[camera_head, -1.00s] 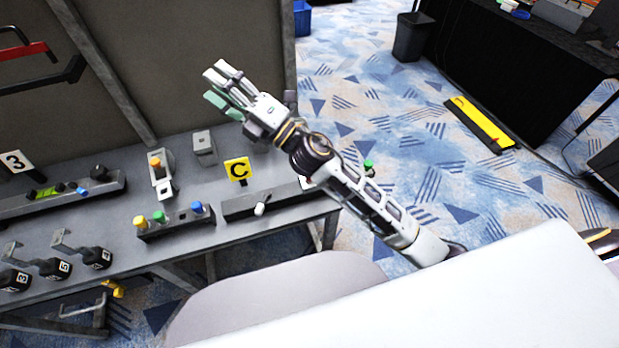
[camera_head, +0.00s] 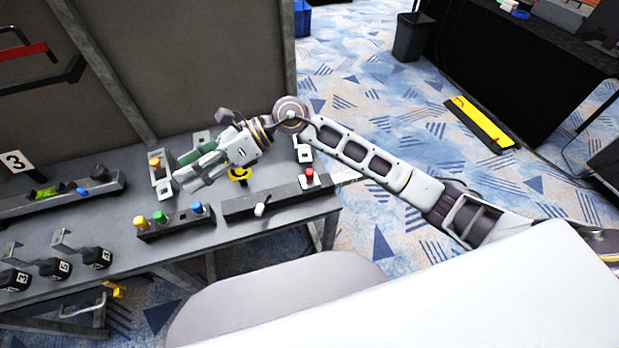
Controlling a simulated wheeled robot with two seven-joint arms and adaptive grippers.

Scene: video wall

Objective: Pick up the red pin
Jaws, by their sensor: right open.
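The red pin (camera_head: 309,176) stands upright at the right end of a long dark block (camera_head: 240,207) on the grey workbench (camera_head: 95,225). My right gripper (camera_head: 187,171) is open and empty. Its fingers point left and down over the bench, above and behind the block with yellow, green and blue pins. It is well to the left of the red pin and apart from it. My right forearm passes behind and above the red pin, which is in clear sight. My left gripper is not in view.
A block with yellow, green and blue pins (camera_head: 175,224) stands left of the red pin's block, which also bears a white knob (camera_head: 260,209). A grey panel (camera_head: 210,60) rises behind.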

